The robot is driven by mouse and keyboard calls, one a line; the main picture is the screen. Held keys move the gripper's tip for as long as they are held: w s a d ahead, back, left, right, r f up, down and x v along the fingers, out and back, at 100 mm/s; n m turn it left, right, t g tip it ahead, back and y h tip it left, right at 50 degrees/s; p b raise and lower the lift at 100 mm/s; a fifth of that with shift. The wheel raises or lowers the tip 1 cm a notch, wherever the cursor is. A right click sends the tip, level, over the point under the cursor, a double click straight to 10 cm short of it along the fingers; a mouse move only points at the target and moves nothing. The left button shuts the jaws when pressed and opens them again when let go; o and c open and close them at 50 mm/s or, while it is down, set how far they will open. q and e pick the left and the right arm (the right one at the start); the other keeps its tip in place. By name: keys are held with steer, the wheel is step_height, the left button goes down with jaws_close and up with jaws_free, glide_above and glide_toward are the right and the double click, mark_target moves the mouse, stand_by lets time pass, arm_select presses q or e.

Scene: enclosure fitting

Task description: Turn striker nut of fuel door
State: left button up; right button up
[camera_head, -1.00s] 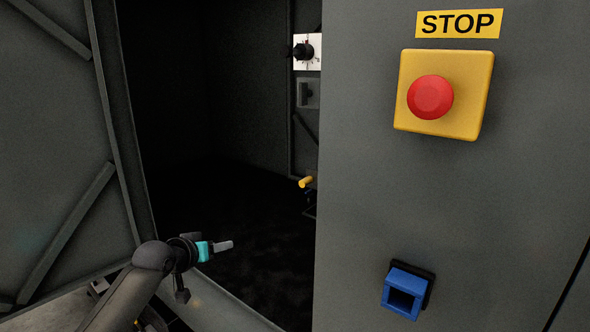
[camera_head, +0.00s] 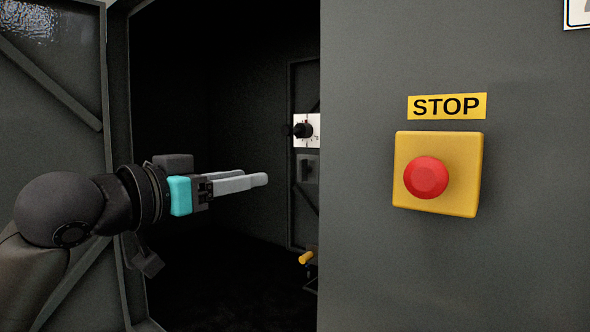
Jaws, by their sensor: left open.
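My left gripper (camera_head: 262,178) reaches in from the left across the dark doorway. Its two grey fingers point right and are apart and empty. No striker nut can be made out on a fuel door in this view. Inside the enclosure, a white plate with a black knob (camera_head: 303,130) is on the far wall, to the right of my fingertips and farther back. Below it is a small dark grey fitting (camera_head: 307,168), too dim to identify. My right gripper is not in view.
An open door (camera_head: 60,150) with diagonal braces stands at the left, behind my arm. The grey front panel (camera_head: 540,220) at right carries a STOP label (camera_head: 447,106) and a yellow box with a red button (camera_head: 427,177). A yellow handle (camera_head: 306,257) is low inside. The doorway's middle is clear.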

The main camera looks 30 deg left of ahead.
arm_select(q)
steer(key=p, duration=0.1)
glide_toward(300, 169)
steer(key=w, duration=0.2)
steer(key=shift+w+d+r+p, duration=0.1)
steer(key=shift+w+d+p, duration=0.05)
steer(key=shift+w+p, duration=1.25)
steer(key=shift+w+d+p, duration=0.15)
steer(key=shift+w+p, duration=0.8)
steer(key=shift+w, duration=0.9)
jaws_close()
